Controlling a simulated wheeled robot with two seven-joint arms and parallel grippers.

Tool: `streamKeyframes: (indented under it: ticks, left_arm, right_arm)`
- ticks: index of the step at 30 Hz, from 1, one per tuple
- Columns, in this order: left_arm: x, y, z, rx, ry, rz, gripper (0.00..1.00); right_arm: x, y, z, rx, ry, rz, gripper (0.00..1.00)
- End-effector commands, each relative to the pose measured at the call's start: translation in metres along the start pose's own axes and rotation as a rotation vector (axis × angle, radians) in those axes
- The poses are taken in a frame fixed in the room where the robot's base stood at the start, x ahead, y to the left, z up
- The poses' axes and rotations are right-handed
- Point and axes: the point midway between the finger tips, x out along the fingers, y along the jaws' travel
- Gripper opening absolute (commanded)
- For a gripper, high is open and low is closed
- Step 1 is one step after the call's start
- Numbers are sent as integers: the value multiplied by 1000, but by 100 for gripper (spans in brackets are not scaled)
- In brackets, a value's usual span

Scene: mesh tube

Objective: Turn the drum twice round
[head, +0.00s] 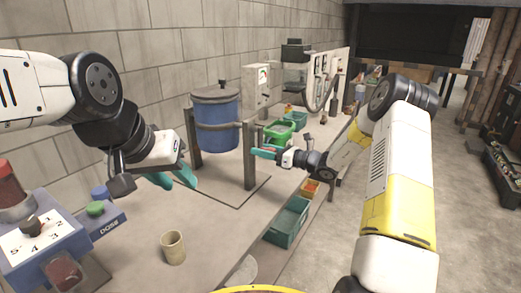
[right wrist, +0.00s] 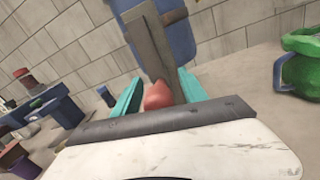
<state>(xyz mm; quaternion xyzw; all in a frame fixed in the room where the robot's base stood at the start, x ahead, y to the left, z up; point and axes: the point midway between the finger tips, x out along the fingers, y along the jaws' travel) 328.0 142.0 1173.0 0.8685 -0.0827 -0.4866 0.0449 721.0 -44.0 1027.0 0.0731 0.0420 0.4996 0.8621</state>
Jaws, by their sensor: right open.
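The blue drum (head: 222,112) with a grey lid hangs upright between two grey posts; its right post (head: 249,160) faces my right arm. In the right wrist view the drum (right wrist: 180,38) is behind a grey bar (right wrist: 150,42). A red knob (right wrist: 157,96) is at the bar's lower end, between the teal fingers of my right gripper (right wrist: 158,84). The fingers are apart, one on each side of the knob. In the head view this gripper (head: 263,150) is just right of the post and hides the knob. My left gripper (head: 175,181) is empty above the bench, left of the drum, fingers apart.
A tan cup (head: 173,247) is at the front of the bench. A green bucket (head: 278,132) is behind my right gripper.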

Motion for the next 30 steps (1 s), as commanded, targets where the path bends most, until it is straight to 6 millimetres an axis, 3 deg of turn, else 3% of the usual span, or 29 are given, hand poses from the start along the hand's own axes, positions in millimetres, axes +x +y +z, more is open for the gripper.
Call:
streamKeyframes:
  ticks: [5,13,30]
  left_arm:
    - [0,0,0,0,0,0,36]
    - [0,0,0,0,0,0,36]
    - [0,0,0,0,0,0,36]
  right_arm:
    - [0,0,0,0,0,0,50]
    - [0,0,0,-1,1,0,1]
    - [0,1,0,-1,1,2,0]
